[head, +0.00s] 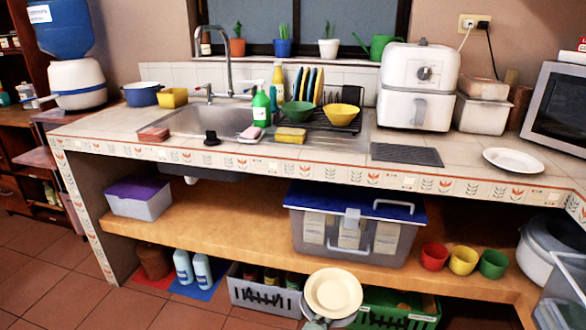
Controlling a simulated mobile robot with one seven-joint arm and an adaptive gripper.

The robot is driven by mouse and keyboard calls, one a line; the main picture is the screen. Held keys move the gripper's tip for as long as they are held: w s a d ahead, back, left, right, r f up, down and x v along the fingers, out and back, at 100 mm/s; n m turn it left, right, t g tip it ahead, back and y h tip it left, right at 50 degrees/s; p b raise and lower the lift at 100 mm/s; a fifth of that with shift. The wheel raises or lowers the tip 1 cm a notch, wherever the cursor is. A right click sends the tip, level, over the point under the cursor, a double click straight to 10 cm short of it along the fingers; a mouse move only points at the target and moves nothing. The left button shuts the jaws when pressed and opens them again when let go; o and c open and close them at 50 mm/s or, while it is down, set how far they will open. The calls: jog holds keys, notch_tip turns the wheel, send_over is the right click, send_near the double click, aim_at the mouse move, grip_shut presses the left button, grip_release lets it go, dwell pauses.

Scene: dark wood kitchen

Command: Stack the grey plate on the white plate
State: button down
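A white plate (513,161) lies flat and empty on the right part of the counter, in front of the microwave. A round cream-coloured plate (333,292) shows at the bottom centre, in front of the crates below the shelf. A greyish round rim (342,321) shows just under it; I cannot tell if this is the grey plate. A small grey-green part, which may be my gripper (317,323), shows at the bottom edge beside the plate's lower left. Its fingers are mostly cut off, so its grip cannot be made out.
A dark ribbed mat (406,154) lies left of the white plate, and a white air fryer (416,88) stands behind it. The microwave (558,110) borders the plate's right rear. A dish rack (335,110) with bowls stands by the sink. Red, yellow and green cups (463,259) stand on the shelf.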

jog(key=w+a+f+n+y, duration=0.2)
jog(key=a+f, duration=0.1)
jog(key=f, duration=0.3)
jog(key=w+a+f+n+t+y, duration=0.1)
jog(key=w+a+f+n+y, duration=0.1)
jog(key=a+f, duration=0.2)
notch_tip(320, 180, down, 3)
jog(key=shift+a, duration=0.2)
jog(key=shift+w, duration=0.1)
